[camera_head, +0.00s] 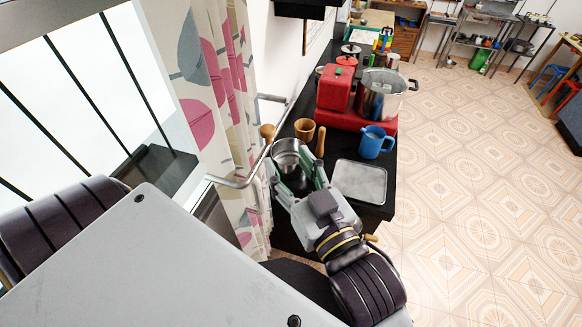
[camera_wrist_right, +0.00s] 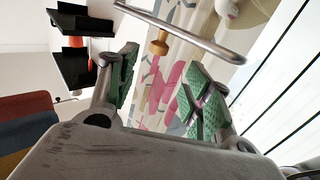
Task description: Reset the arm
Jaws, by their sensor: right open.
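My right gripper (camera_head: 294,177) reaches over the near end of the black counter in the head view, with its green-padded fingers spread and nothing between them. The right wrist view shows the same open gripper (camera_wrist_right: 162,82) with the curtain and a metal rail beyond it. A steel pot (camera_head: 287,148) shows just past the fingertips in the head view. I cannot tell if they touch it, and its lower part is hidden. My left gripper is not in view.
The counter also holds a wooden cup (camera_head: 305,129), a blue jug (camera_head: 376,141), a grey tray (camera_head: 361,181), and a red stove (camera_head: 346,118) with a large pot (camera_head: 384,94). A curtain (camera_head: 222,85) and metal rail (camera_head: 244,181) are close on the left. Tiled floor (camera_head: 480,190) is open on the right.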

